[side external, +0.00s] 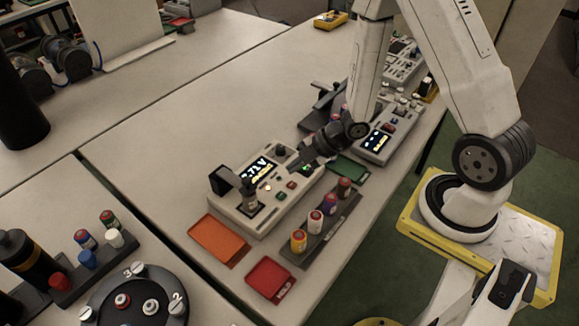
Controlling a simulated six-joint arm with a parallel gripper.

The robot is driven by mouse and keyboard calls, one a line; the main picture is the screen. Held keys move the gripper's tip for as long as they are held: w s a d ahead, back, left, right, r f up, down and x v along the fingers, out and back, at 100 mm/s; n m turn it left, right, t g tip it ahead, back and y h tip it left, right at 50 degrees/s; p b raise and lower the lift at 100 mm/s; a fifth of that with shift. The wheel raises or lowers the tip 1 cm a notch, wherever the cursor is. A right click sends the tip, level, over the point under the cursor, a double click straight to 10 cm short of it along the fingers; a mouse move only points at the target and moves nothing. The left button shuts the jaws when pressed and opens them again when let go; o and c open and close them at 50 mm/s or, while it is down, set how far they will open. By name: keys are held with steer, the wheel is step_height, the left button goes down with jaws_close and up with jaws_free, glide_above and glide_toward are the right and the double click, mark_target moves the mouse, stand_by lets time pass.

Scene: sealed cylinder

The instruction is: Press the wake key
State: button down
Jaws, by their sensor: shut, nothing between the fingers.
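A pale grey tester box (240,212) stands on the table with a lit display (258,170) that reads about 3.71 V. Small keys sit on its top face, among them a red key (291,185) and a green key (280,196). I cannot read any label that marks the wake key. A dark holder (247,192) stands at the box's near left part. My gripper (296,172) is shut and empty, low over the box's right end. Its fingers hide part of the panel there. I cannot tell whether the tips touch a key.
A rack (325,230) with several coloured cells stands right of the box. An orange tray (219,239), a red tray (269,279) and a green tray (348,169) lie around it. A second device (383,138) stands behind. The table left of the box is clear.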

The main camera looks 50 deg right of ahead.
steer(key=shift+r, duration=1.1)
steer(key=d+r+m+g+h, duration=0.1)
steer(key=d+r+m+h, duration=0.4)
steer(key=m, duration=0.5)
steer(key=s+a+r+m+g+h, duration=0.1)
steer(key=s+a+r+m+g, duration=0.2)
steer(key=s+m, duration=0.3)
steer(key=shift+s+a+r+m, duration=0.3)
steer(key=shift+a+r+m, duration=0.45)
steer(key=shift+r, duration=0.15)
